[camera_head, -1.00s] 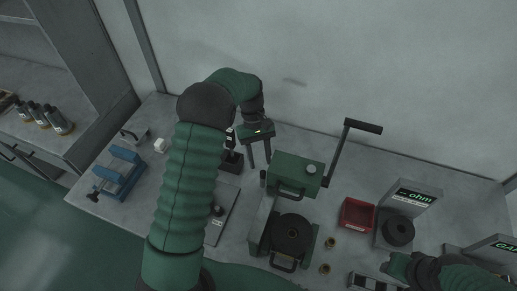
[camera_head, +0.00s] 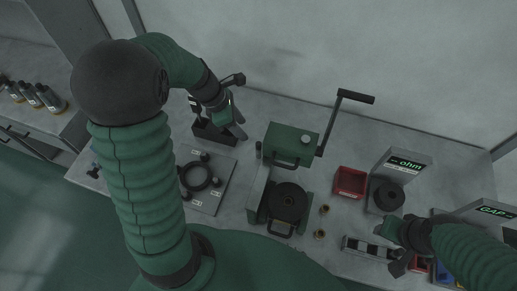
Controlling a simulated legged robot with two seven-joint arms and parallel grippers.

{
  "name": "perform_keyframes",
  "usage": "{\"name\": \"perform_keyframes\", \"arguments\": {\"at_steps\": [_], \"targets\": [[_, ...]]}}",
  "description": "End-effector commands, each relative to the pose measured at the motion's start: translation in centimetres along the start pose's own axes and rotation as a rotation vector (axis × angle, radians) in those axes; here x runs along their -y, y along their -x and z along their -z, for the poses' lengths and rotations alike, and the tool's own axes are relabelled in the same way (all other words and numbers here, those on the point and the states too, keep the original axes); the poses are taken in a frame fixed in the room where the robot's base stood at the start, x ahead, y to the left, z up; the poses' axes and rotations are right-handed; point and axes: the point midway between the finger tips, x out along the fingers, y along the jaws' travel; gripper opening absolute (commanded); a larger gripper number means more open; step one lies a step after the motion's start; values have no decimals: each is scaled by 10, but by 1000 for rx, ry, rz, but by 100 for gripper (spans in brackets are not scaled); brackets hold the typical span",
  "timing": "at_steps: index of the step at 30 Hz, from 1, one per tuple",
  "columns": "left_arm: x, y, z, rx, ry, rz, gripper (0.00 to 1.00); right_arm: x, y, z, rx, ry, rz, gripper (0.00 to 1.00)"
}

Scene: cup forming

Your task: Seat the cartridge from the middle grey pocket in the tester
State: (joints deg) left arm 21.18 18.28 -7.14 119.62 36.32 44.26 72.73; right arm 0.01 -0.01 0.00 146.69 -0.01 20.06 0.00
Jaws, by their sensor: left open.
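The tester is probably the grey unit (camera_head: 402,163) with the "- ohm" display and a dark round seat (camera_head: 388,196) at the right. A low grey strip (camera_head: 370,248) with dark and light sections lies in front of it; I cannot make out a cartridge or pockets in it. Two small brass pieces (camera_head: 323,209) stand left of the strip. My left gripper (camera_head: 238,122) is open, tilted at the back of the bench beside a black box (camera_head: 213,134); I see nothing between its fingers. My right gripper (camera_head: 399,262) is by the strip's right end, partly hidden by its own arm.
A green press (camera_head: 292,144) with a raised lever stands mid-bench, a dark round die (camera_head: 287,202) before it. A red bin (camera_head: 350,182) sits right of it. A board (camera_head: 208,205) with a black ring lies left. A GAP display unit (camera_head: 490,212) stands far right.

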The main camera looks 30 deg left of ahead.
Motion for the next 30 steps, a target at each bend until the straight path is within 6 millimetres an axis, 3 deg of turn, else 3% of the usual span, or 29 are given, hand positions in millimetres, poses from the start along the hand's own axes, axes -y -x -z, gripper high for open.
{"name": "perform_keyframes", "arguments": {"at_steps": [1, 7, 14, 21, 29, 30], "targets": [[1, -16, 2, -1, 1, 7, 45, 0, -4, -1, 0, 0, 0, 41], [2, -67, 2, -2, -1, 8, 45, 0, -10, -2, 0, 0, 0, 41], [0, -94, 0, 0, -3, 4, 45, 0, -12, -3, 0, 0, 0, 41], [-5, -136, -1, -2, -4, 6, 45, 0, -14, -3, 0, 0, 0, 41], [-6, -141, -2, -1, -6, 2, 45, 0, -14, -3, 0, 0, 0, 41], [-6, -140, -2, -1, -6, 2, 41, 0, -14, -3, 0, 0, 0, 41]]}}
